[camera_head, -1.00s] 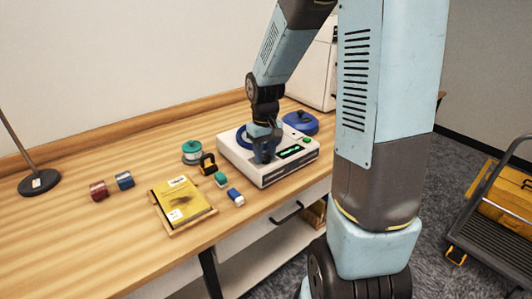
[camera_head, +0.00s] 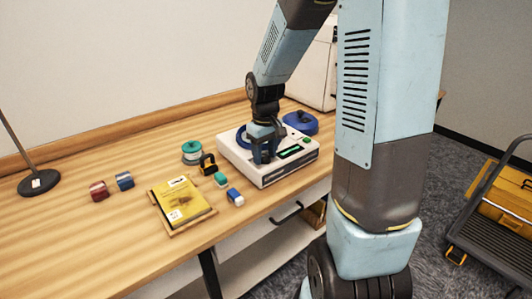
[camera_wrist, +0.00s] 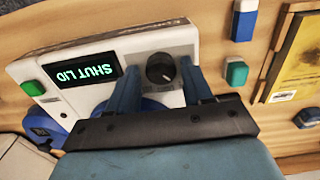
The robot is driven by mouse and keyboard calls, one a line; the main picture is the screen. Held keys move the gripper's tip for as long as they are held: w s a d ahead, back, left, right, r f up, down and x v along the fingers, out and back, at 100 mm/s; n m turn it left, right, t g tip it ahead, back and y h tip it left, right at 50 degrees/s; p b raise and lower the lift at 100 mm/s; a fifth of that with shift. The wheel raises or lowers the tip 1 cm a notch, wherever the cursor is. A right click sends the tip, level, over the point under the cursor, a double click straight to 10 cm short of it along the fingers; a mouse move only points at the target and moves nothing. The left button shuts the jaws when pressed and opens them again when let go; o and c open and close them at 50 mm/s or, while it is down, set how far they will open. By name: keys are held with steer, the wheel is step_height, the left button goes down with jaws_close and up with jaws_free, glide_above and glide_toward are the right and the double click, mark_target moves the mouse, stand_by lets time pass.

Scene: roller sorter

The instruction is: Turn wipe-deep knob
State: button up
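The white device (camera_head: 244,164) sits on the wooden table. In the wrist view, its dark round knob (camera_wrist: 160,68) with a light pointer mark is on a grey panel, with small print below that I cannot read clearly. My gripper (camera_wrist: 157,76) is open, its two blue fingers pointing at the panel, one on either side of the knob with gaps between. In the head view, my gripper (camera_head: 264,158) is over the device and hides the knob. The device's display (camera_wrist: 74,72) shows green text, upside down, reading "SHUT LID".
A green button (camera_wrist: 33,88) is beside the display. A blue lidded item (camera_head: 301,122) stands behind the device. A yellow packet (camera_head: 181,200), a padlock-like item (camera_head: 208,164), a teal-topped jar (camera_head: 192,152) and small blocks lie left.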

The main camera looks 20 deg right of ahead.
mark_target(265, 156)
steer(key=shift+o, duration=0.7)
step_height(265, 156, up, 14)
steer(key=shift+f, duration=0.15)
stand_by(0.4)
steer(key=s+r+m+t, duration=0.2)
steer(key=s+r, duration=0.1)
steer(key=s, duration=0.6)
steer(key=s+r+m+t, duration=0.1)
steer(key=s+r+t, duration=0.2)
steer(key=s, duration=0.7)
steer(key=shift+s+d+r+m+t, duration=0.15)
steer(key=shift+s+r+m+t, duration=0.15)
steer(key=shift+r+m, duration=0.15)
